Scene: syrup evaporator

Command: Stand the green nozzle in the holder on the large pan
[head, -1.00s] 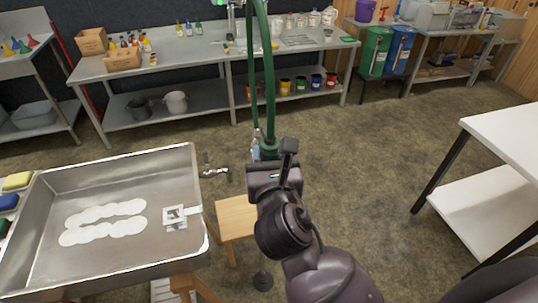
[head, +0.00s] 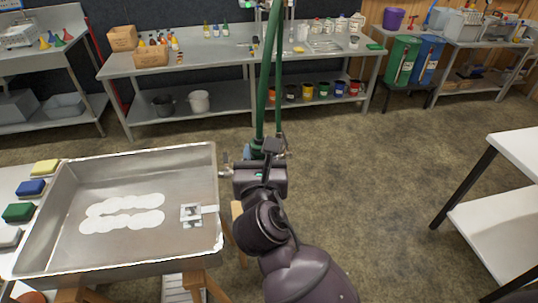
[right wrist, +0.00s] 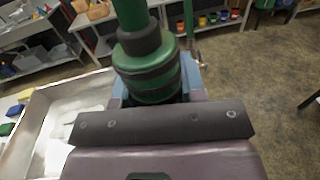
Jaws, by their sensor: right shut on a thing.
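The green nozzle (right wrist: 148,75), with dark bands and a green hose rising from it, is upright in the right wrist view. My right gripper (right wrist: 155,100) is shut on it. In the head view my right gripper (head: 262,158) is just right of the large pan (head: 219,190), and my wrist hides most of the nozzle. The large steel pan also shows at the left of the right wrist view (right wrist: 40,112). The holder (head: 191,214), a small pale square bracket with a strip to the rim, sits inside the pan's right side. My left gripper is out of view.
The green hose (head: 268,70) runs up from the nozzle. A metal tap (head: 226,174) juts from the pan's right side. Colored sponges (head: 31,187) lie left of the pan. A white table (head: 505,225) stands at right; the floor between is clear.

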